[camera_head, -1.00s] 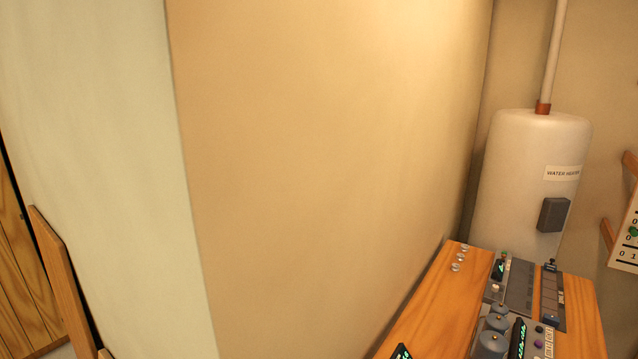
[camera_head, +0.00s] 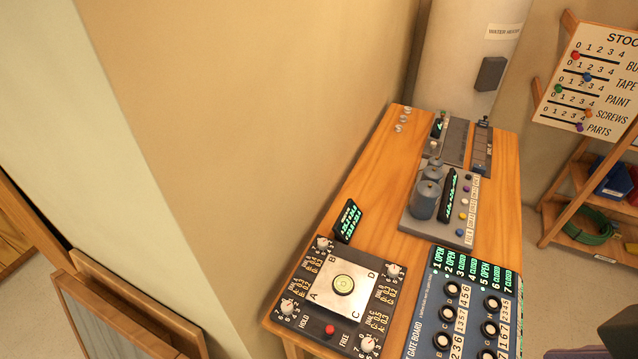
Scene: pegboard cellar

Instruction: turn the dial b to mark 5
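A dark dial panel (camera_head: 296,325) lies on the near end of the wooden bench, around a pale square plate lettered A, B, C and D. The small pale knob nearest the letter B, dial b (camera_head: 322,243), is at the panel's far left corner. Its pointer and marks are too small to read. Similar knobs sit near A (camera_head: 288,307), D (camera_head: 393,270) and C (camera_head: 368,344). A round greenish gauge (camera_head: 344,285) is at the plate's middle, and a red button (camera_head: 329,330) is between HOLD and FREE. Neither gripper shows.
A small display (camera_head: 347,221) stands behind the panel. The gate board (camera_head: 436,312) lies to its right. Grey canisters (camera_head: 425,198) stand farther back on the bench (camera_head: 365,190). A wall borders the bench's left side. A dark shape (camera_head: 622,330) intrudes at bottom right.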

